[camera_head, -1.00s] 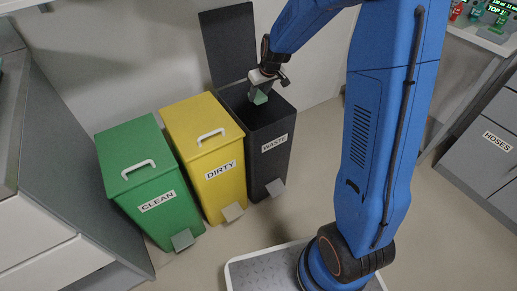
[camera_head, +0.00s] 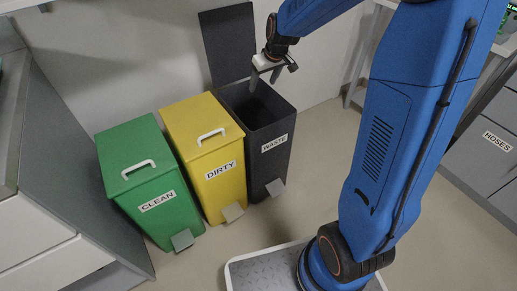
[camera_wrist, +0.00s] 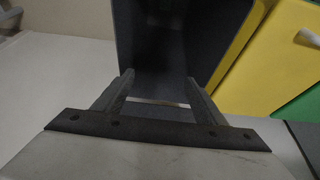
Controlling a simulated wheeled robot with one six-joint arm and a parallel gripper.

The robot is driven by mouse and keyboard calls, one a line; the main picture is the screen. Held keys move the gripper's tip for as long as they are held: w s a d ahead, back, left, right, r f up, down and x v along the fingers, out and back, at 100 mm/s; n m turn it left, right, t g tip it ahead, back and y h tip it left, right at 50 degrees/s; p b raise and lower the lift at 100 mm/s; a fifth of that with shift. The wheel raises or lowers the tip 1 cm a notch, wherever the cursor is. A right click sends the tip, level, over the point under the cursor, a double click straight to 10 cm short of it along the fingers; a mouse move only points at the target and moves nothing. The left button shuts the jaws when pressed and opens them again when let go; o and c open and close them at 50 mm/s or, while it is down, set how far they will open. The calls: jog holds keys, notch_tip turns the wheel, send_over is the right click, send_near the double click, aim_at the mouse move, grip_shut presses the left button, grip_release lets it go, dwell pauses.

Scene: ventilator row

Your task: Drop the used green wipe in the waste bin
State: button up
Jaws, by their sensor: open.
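The dark waste bin (camera_head: 268,157), labelled WASTE, stands with its lid (camera_head: 227,45) raised against the wall. My gripper (camera_head: 264,82) is above the bin's opening, open and empty. In the wrist view its two fingers (camera_wrist: 158,92) are spread apart, with the dark inside of the bin (camera_wrist: 170,45) beyond them. The green wipe shows in neither view now; the bin's depth is dark and its floor cannot be made out.
A yellow bin (camera_head: 205,160) labelled DIRTY stands against the waste bin's left side. A green bin (camera_head: 148,185) labelled CLEAN is left of it. Both are closed. A grey cabinet (camera_head: 70,150) is at the left, and drawers (camera_head: 485,150) labelled HOSES are at the right.

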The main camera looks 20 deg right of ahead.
jog(key=v, duration=0.9)
jog(key=shift+s+r, duration=0.2)
jog(key=shift+r, duration=0.15)
jog(key=shift+s, duration=0.1)
